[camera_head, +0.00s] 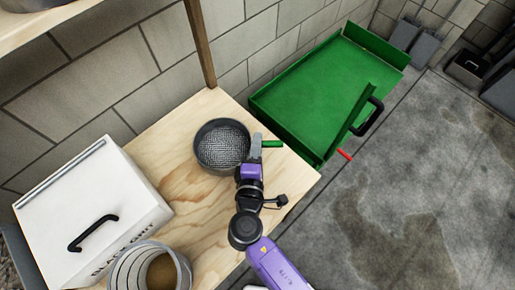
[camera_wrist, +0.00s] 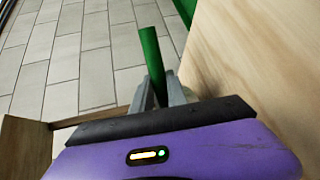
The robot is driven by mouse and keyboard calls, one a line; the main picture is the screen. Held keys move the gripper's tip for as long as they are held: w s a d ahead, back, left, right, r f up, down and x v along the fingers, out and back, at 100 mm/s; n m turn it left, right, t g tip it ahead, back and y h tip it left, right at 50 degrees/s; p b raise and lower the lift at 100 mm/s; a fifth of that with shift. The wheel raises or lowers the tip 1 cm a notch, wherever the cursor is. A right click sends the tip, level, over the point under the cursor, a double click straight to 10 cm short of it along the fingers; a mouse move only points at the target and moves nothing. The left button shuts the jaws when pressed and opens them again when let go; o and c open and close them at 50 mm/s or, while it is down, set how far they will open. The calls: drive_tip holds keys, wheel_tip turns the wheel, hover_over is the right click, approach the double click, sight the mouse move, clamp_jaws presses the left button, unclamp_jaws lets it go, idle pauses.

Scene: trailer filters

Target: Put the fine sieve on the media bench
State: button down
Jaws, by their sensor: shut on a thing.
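The sieve (camera_head: 222,145) is a dark round pan with a grey mesh floor and a green handle (camera_head: 272,144) pointing right. It is over the light wooden bench top (camera_head: 165,140), near its right side; I cannot tell whether it rests on the wood or hangs just above it. My gripper (camera_head: 256,146) is shut on the green handle beside the rim. In the wrist view the handle (camera_wrist: 152,58) stands between the two grey fingers (camera_wrist: 160,92); the pan is hidden there.
A white box (camera_head: 88,205) with a black handle and a ribbed round container (camera_head: 150,268) stand at the left front. A wooden post (camera_head: 200,45) rises behind the sieve. A green tray-like cart (camera_head: 320,85) stands right of the bench. A red bar (camera_head: 345,154) juts near the bench corner.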

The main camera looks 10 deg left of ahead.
drive_tip(key=shift+f, duration=1.5)
drive_tip(key=shift+f+b, duration=0.15)
drive_tip(key=shift+b, duration=0.2)
drive_tip(key=c, duration=1.3)
unclamp_jaws()
drive_tip(key=shift+s+r, duration=0.1)
drive_tip(key=shift+r, duration=0.1)
drive_tip(key=s, duration=0.3)
drive_tip(key=s+r, duration=0.1)
drive_tip(key=s, duration=0.3)
drive_tip(key=s+r+b, duration=0.1)
drive_tip(key=s, duration=0.3)
drive_tip(key=shift+d, duration=0.15)
drive_tip(key=shift+s+r, duration=0.15)
drive_tip(key=shift+s, duration=0.15)
